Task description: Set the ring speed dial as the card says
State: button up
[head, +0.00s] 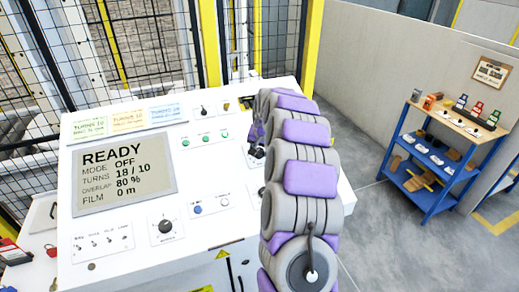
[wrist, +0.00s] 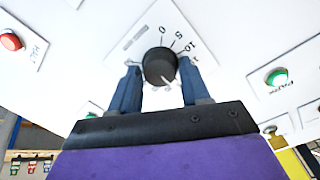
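A round black dial (wrist: 160,66) with a printed scale stands on the white panel in the wrist view. The numbers 0, 5 and 10 are readable above and right of it. A pale mark shows near its lower right edge. My gripper (wrist: 160,76) has one blue finger on each side of the dial, with small gaps at the tips. It looks open around it.
The screen (head: 124,168) reads READY, mode OFF, turns 18 / 10, overlap 80 %, film 0 m. A red button (wrist: 11,41) and a green button (wrist: 277,77) flank the dial. A black knob (head: 165,226) is lower on the panel. A blue shelf cart (head: 440,160) stands right.

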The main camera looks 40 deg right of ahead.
jog(key=o, duration=0.3)
jog(key=p+v, duration=0.1)
jog(key=v, duration=1.6)
jog(key=shift+p, duration=0.3)
